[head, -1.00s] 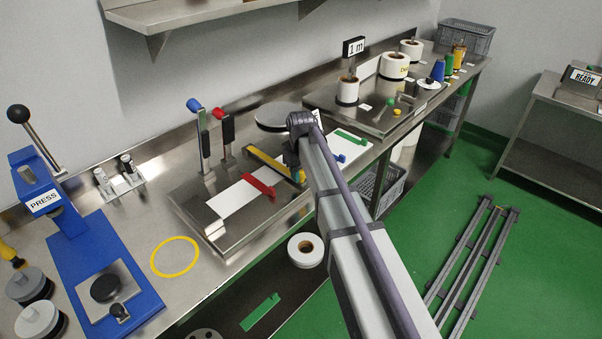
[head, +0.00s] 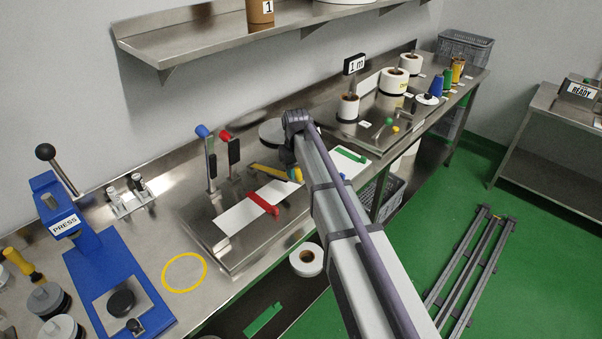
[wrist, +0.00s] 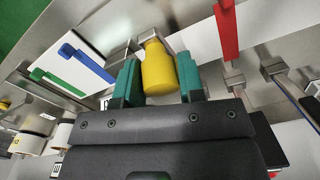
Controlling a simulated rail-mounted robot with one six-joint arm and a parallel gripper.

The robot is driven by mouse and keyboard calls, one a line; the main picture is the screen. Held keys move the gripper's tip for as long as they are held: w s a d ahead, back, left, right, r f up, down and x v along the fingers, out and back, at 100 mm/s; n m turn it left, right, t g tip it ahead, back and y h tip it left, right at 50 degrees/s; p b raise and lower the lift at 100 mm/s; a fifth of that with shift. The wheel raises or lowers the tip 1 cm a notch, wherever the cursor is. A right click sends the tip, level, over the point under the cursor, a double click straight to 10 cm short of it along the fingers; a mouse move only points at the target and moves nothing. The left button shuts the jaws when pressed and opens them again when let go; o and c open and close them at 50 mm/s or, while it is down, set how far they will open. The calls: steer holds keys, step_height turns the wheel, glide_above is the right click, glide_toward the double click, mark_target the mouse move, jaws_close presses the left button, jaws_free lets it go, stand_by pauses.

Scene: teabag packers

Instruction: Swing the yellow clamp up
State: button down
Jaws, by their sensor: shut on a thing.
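The yellow clamp (head: 270,171) is a bar on the steel work plate; its right end is tilted up and partly hidden by my arm in the head view. In the wrist view its yellow bottle-shaped grip (wrist: 158,68) sits between the two teal fingers of my gripper (wrist: 158,80). The fingers are closed on either side of it. In the head view the fingers are hidden behind my arm.
A red clamp (head: 263,203) lies over a white strip (head: 240,216) left of the yellow one. Levers with blue (head: 202,131) and red (head: 225,136) tops stand upright behind. A green bar (head: 350,154) lies to the right. White rolls (head: 348,108) stand further back.

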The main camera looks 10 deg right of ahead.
steer(key=w+r+p, duration=0.1)
steer(key=w+a+r+p, duration=0.1)
steer(key=r, duration=0.1)
steer(key=w+a+r+p, duration=0.1)
steer(key=r+p, duration=0.1)
steer(key=shift+r, duration=0.15)
steer(key=shift+w+a+r, duration=0.2)
steer(key=shift+w+r, duration=0.05)
steer(key=shift+r, duration=0.05)
steer(key=c, duration=1.1)
jaws_free()
steer(key=shift+c, duration=0.2)
steer(key=o, duration=0.4)
steer(key=shift+a+f, duration=0.1)
steer(key=shift+a, duration=0.05)
steer(key=shift+c, duration=0.2)
steer(key=shift+p, duration=0.3)
